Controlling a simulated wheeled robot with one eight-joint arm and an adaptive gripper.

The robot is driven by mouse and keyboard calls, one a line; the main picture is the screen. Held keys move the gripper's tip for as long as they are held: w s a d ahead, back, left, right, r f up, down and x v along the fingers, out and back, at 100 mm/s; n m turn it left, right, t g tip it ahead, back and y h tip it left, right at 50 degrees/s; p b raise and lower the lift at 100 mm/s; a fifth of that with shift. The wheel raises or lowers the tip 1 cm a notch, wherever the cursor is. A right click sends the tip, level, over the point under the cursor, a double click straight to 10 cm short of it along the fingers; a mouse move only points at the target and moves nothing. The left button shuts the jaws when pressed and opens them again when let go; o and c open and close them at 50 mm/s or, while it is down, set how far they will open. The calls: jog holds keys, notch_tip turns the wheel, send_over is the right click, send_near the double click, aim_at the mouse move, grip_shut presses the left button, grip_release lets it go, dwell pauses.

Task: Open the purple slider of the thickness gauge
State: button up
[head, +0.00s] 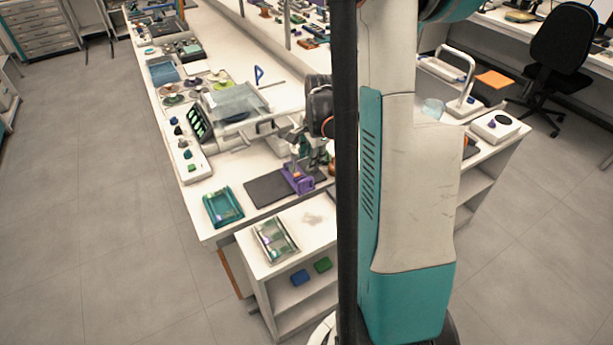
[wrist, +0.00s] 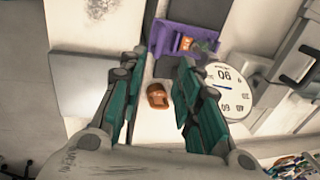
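The thickness gauge has a purple part (head: 298,179) by a dark mat on the bench in the head view. In the wrist view its purple frame (wrist: 165,38) lies just beyond my fingertips, and a white round dial (wrist: 228,90) with black numbers sits to the right. I cannot tell how far the slider is open. My gripper (wrist: 162,62) is open, with its two teal fingers spread apart. A small orange-brown piece (wrist: 157,96) shows between the fingers and is not visibly gripped. In the head view my gripper is small and partly hidden above the purple part.
A teal tray (head: 223,207) and a clear tray (head: 275,240) stand toward the bench's near end. The dark mat (head: 262,190) lies left of the gauge. A device with a lit panel (head: 197,120) stands behind. Open floor lies at left.

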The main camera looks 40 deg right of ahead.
aim_at(306, 179)
jog(key=f+b, duration=0.1)
jog(key=f, duration=0.2)
jog(key=w+f+b, duration=0.1)
jog(key=f, duration=0.2)
jog(key=w+f+b, duration=0.1)
jog(key=f, duration=0.3)
jog(key=shift+d, duration=0.2)
grip_shut()
